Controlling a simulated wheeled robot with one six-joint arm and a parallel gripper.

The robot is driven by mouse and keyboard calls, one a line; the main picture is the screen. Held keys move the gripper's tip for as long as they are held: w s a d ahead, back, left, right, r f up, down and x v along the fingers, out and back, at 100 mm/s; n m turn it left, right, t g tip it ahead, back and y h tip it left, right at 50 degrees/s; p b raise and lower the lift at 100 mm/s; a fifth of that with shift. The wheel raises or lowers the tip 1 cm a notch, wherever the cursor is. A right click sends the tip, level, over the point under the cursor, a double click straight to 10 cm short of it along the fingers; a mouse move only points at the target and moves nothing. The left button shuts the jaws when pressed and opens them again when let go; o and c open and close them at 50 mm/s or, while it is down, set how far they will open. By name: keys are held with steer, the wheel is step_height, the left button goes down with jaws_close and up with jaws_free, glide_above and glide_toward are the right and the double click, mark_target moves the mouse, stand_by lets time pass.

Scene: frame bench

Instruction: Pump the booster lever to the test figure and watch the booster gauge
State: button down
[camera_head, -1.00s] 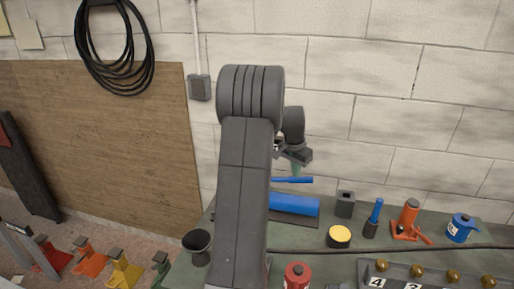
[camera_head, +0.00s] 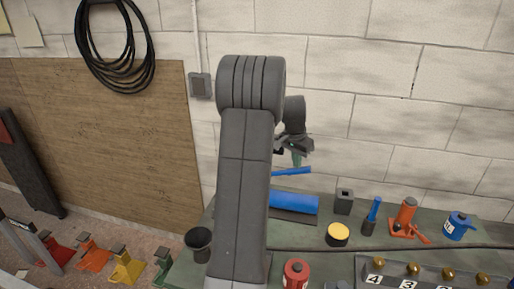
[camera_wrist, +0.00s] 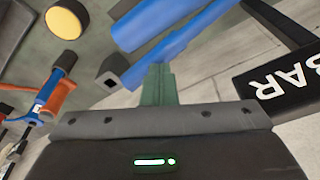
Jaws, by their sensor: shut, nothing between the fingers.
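The blue booster lever (camera_head: 291,171) slants up to the right above a thick blue cylinder (camera_head: 293,203) on the bench. In the wrist view, the lever (camera_wrist: 185,47) crosses in front of my green fingertips, with the cylinder (camera_wrist: 150,22) beyond. My gripper (camera_head: 297,160) is shut and empty, its tips at the lever; I cannot tell whether they touch it. A black panel lettered "BAR" (camera_wrist: 285,82), apparently part of the booster gauge, is cut off at the right of the wrist view, with no reading visible. My arm hides part of the bench in the head view.
A grey square block (camera_head: 344,201), a yellow-topped tin (camera_head: 338,235), an orange jack (camera_head: 406,218) and a blue can (camera_head: 459,226) stand on the bench (camera_head: 460,270) to the right. A dark cup (camera_head: 198,243) is left of my arm. The block wall rises behind.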

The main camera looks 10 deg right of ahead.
step_height(320, 180, up, 5)
steer(key=p, duration=0.3)
steer(key=shift+p, duration=0.35)
steer(key=shift+s, duration=0.1)
stand_by(0.9)
